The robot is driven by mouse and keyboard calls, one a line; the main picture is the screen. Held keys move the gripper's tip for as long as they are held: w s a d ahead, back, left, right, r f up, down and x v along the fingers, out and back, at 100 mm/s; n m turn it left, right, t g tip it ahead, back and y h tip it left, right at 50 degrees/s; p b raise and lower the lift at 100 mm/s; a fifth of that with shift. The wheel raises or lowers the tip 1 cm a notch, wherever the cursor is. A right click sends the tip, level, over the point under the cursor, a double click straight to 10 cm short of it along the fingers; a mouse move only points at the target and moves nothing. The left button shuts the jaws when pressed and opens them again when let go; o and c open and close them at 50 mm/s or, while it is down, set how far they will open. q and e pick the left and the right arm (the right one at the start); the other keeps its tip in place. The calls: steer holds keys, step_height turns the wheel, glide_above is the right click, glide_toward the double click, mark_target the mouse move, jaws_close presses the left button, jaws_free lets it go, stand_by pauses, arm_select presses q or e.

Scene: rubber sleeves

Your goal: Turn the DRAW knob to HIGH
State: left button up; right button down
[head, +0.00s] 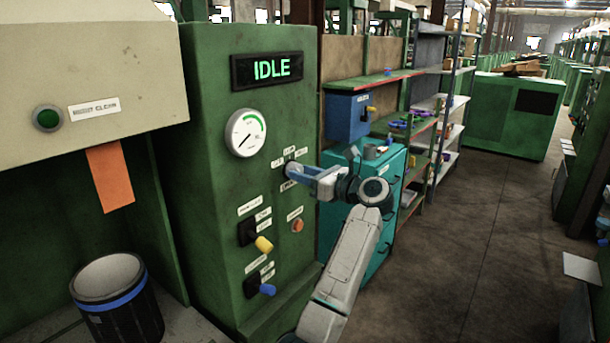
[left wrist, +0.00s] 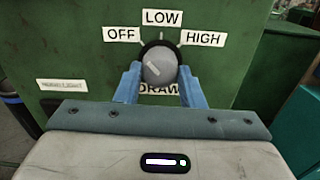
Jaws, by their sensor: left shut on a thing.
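The DRAW knob (left wrist: 162,66) is a round grey knob on the green machine panel (head: 215,190). In the left wrist view its pale pointer mark slants to the upper left, on the OFF side. The OFF label (left wrist: 122,34) is at its upper left, LOW (left wrist: 162,17) above it and HIGH (left wrist: 204,38) at its upper right. The DRAW label below is partly covered. My left gripper (head: 292,170) is shut on the knob, with one blue finger on each side; it largely hides the knob in the head view. My right gripper is not in view.
The panel also carries an IDLE display (head: 267,69), a gauge (head: 246,132), a yellow-handled switch (head: 264,244), a blue-handled switch (head: 267,290) and an orange button (head: 297,226). A teal cabinet (head: 392,190) stands right of the panel. The aisle floor (head: 470,240) is clear.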

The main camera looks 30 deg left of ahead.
arm_select(q)
steer(key=m, duration=0.8)
steer(key=shift+r, duration=0.1)
steer(key=m+p, duration=0.1)
steer(key=m, duration=0.1)
steer(key=shift+m, duration=0.4)
steer(key=m+p, duration=0.1)
steer(key=m, duration=0.1)
steer(key=shift+r+m+p, duration=0.1)
steer(key=shift+m+p, duration=0.2)
steer(key=shift+p, duration=0.05)
steer(key=m+p, duration=0.2)
steer(key=shift+m, duration=0.4)
steer(key=shift+m+p, duration=0.35)
steer(key=shift+m, duration=0.25)
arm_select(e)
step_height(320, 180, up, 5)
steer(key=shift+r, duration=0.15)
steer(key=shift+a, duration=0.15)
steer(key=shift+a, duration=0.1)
